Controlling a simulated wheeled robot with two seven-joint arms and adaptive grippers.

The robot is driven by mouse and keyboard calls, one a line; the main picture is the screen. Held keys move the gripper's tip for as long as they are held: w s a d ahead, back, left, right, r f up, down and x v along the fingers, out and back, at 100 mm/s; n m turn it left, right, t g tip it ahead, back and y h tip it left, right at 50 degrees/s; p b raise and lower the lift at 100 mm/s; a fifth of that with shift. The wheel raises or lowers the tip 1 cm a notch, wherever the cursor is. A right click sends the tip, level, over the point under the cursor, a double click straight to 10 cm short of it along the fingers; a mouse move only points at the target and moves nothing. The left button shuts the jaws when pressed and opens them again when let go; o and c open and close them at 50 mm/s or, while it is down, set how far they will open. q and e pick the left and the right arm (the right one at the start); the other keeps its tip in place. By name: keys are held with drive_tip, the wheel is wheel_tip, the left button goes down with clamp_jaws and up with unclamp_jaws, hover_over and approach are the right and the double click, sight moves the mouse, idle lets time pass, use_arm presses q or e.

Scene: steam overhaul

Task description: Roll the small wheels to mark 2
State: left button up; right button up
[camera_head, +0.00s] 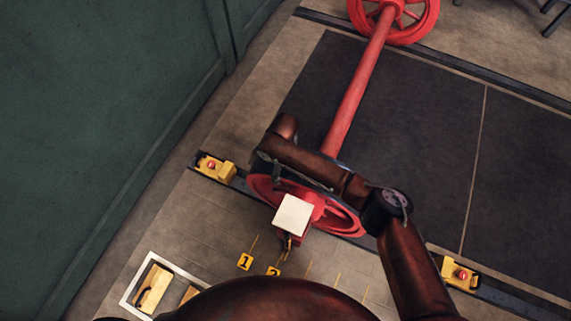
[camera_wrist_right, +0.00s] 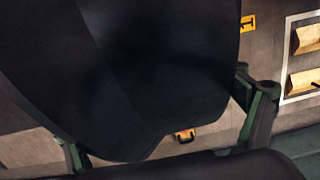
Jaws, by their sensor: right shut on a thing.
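The small wheels are a red wheelset: a near spoked wheel (camera_head: 347,222), a long red axle (camera_head: 358,88) and a far wheel (camera_head: 424,28). A white-topped red block (camera_head: 293,215) sits at the near axle end, and its lower end is close to the line at the yellow mark 2 plate (camera_head: 274,271). The yellow mark 1 plate (camera_head: 245,261) is left of it. My right arm reaches over the near wheel. My right gripper (camera_wrist_right: 160,115) is shut on the wheelset; a large dark shape hides the contact. My left gripper is not in view.
Yellow boxes with red buttons stand by the rail at left (camera_head: 215,167) and right (camera_head: 459,274). A white-edged tray (camera_head: 126,298) with wooden wedges is at lower left. A green wall (camera_head: 110,110) borders the left side. Dark floor panels (camera_head: 430,130) right of the axle are clear.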

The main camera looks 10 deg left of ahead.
drive_tip(key=shift+w+a+r+b, duration=0.3)
drive_tip(key=shift+a+r, duration=0.2)
drive_tip(key=shift+a, duration=0.2)
drive_tip(key=shift+w+a+r+b, duration=0.2)
drive_tip(key=shift+w+a+r, duration=0.15)
drive_tip(key=shift+a+r, duration=0.25)
idle(0.5)
drive_tip(key=shift+f, duration=0.1)
idle(1.0)
drive_tip(key=o, duration=1.6)
drive_tip(key=shift+o, duration=0.6)
drive_tip(key=shift+s+r, duration=0.15)
drive_tip(key=shift+r, duration=0.05)
drive_tip(key=shift+s+d+r+t, duration=0.1)
drive_tip(key=shift+s+r+t, duration=0.2)
drive_tip(key=shift+s, duration=0.3)
wheel_tip(320, 180, up, 12)
drive_tip(key=shift+d, duration=0.1)
